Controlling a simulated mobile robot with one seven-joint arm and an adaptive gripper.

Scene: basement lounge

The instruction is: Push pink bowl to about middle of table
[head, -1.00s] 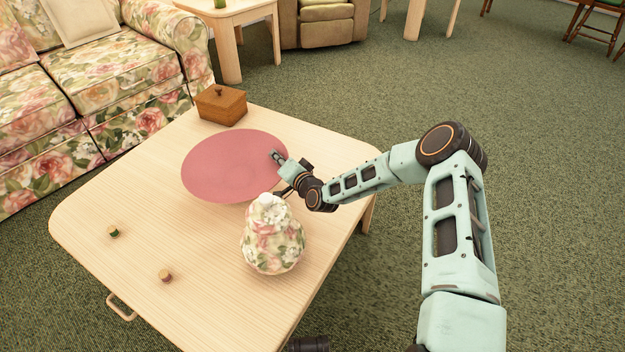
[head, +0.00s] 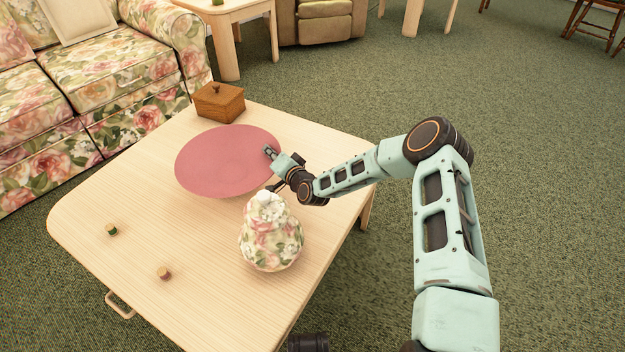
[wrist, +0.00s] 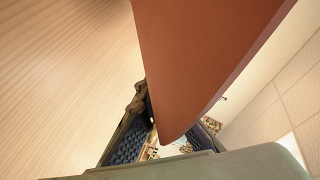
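The pink bowl (head: 222,165), wide and shallow, sits on the light wooden table (head: 200,260), towards its far part. My gripper (head: 271,154) is at the bowl's right rim, with one fingertip showing over the inside of the bowl. In the wrist view, the bowl (wrist: 195,55) fills the upper middle, and its edge reaches down between the two fingers of my gripper (wrist: 170,138). The fingers are apart, with background showing between them. Whether a finger touches the bowl is hard to tell.
A floral lidded jar (head: 270,240) stands close in front of the bowl and my gripper. A brown lidded box (head: 219,103) stands just behind the bowl. Two small pegs (head: 111,230) (head: 164,273) stand at the near left. The table's left part is mostly clear.

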